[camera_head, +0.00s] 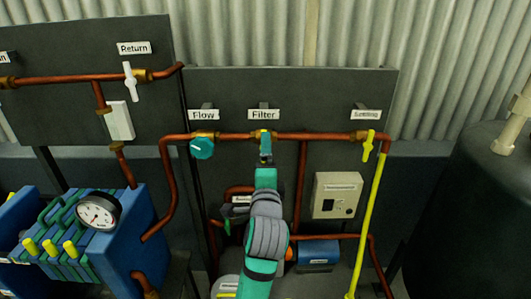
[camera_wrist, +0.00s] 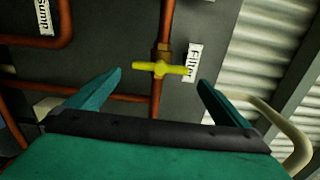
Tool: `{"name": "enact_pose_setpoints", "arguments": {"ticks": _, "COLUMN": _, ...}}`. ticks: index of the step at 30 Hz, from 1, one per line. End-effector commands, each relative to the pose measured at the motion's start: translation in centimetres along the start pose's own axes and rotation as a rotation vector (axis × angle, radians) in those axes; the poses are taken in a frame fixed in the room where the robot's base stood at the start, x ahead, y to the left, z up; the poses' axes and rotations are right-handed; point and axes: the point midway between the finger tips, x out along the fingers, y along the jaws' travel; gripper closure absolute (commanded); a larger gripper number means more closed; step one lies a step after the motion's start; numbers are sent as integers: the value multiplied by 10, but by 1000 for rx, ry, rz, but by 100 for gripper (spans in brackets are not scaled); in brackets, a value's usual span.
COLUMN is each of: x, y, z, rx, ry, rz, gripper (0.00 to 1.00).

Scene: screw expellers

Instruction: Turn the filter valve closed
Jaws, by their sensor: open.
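The filter valve is a yellow handle (camera_wrist: 160,68) on a brass fitting (camera_wrist: 165,51) in the copper pipe. In the wrist view the handle lies across the pipe, beside the white Filter label (camera_wrist: 194,62). My gripper (camera_wrist: 159,77) is open, with its teal fingers spread to either side of the handle. I see no contact between fingers and handle. In the head view my gripper (camera_head: 265,149) is just below the Filter label (camera_head: 263,115) and hides most of the valve.
The teal Flow knob (camera_head: 202,148) is left of the filter valve. A yellow valve handle (camera_head: 368,145) and yellow pipe are to the right. A beige box (camera_head: 337,195) sits on the panel below. A gauge (camera_head: 98,210) and a dark tank (camera_head: 470,200) flank the area.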

Motion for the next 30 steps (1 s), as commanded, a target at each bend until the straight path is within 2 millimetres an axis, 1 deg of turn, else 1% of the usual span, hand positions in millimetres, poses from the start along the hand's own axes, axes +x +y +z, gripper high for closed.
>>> {"name": "enact_pose_setpoints", "arguments": {"ticks": 1, "x": -8, "y": 0, "z": 0, "rx": -1, "ry": 0, "rz": -1, "gripper": 0}}
{"name": "enact_pose_setpoints", "arguments": {"ticks": 3, "x": -17, "y": 0, "z": 0, "rx": -1, "ry": 0, "rz": -1, "gripper": 0}}
{"name": "enact_pose_setpoints", "arguments": {"ticks": 7, "x": -27, "y": 0, "z": 0, "rx": 0, "ry": 0, "rz": 0, "gripper": 0}}
{"name": "enact_pose_setpoints", "arguments": {"ticks": 11, "x": -31, "y": 0, "z": 0, "rx": 1, "ry": 0, "rz": 0, "gripper": 0}}
{"name": "enact_pose_setpoints", "arguments": {"ticks": 20, "x": -31, "y": 2, "z": -2, "rx": -5, "ry": 3, "rz": 1, "gripper": 0}}
{"name": "enact_pose_setpoints", "arguments": {"ticks": 23, "x": -33, "y": 13, "z": -5, "rx": -41, "ry": 10, "rz": 6, "gripper": 0}}
{"name": "enact_pose_setpoints", "arguments": {"ticks": 25, "x": -37, "y": 28, "z": -8, "rx": -93, "ry": 17, "rz": 11, "gripper": 0}}
{"name": "enact_pose_setpoints", "arguments": {"ticks": 29, "x": -50, "y": 66, "z": -16, "rx": -231, "ry": 31, "rz": 20, "gripper": 0}}
{"name": "enact_pose_setpoints", "arguments": {"ticks": 30, "x": -56, "y": 78, "z": -19, "rx": -277, "ry": 34, "rz": 24, "gripper": 0}}
